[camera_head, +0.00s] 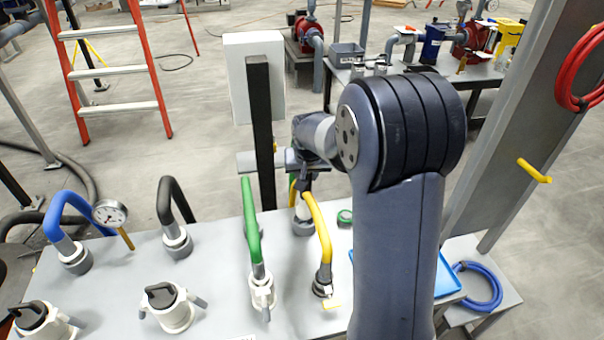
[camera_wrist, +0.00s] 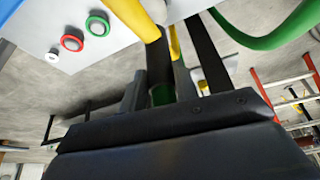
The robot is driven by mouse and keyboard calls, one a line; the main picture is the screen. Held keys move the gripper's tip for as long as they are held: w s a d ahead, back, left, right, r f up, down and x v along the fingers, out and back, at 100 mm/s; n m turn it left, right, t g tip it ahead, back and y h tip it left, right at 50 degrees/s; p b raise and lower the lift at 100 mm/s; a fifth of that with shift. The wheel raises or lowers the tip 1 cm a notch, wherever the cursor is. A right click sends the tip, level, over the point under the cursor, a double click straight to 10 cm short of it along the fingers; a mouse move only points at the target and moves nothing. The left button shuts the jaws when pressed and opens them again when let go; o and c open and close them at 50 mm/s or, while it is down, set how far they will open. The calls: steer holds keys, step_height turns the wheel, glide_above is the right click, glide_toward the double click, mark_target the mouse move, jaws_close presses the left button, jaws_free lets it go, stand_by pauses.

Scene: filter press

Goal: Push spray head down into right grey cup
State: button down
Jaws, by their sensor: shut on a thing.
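The right grey cup (camera_head: 303,226) stands on the table under my gripper (camera_head: 304,180). A pale spray head (camera_head: 302,209) appears upright at the cup's mouth, just below my gripper; how deep it sits is hard to tell. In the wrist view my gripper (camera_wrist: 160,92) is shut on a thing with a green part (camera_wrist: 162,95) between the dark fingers. Most of the held thing is hidden by the fingers. A yellow hose (camera_head: 318,222) passes close on the right of the cup, and another yellow piece shows just left of my gripper.
A green hose (camera_head: 251,225) and a black post (camera_head: 262,130) stand left of my gripper. A gauge (camera_head: 110,213) is at the left. A control box (camera_head: 252,75) stands behind.

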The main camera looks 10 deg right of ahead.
mark_target(306, 189)
steer(key=shift+f+b, duration=2.25)
steer(key=shift+f, duration=0.6)
steer(key=c, duration=1)
jaws_free()
steer(key=v, duration=1.1)
steer(key=shift+w+f, duration=0.1)
steer(key=x, duration=1.1)
steer(key=shift+r+p, duration=0.35)
steer(key=shift+r, duration=0.15)
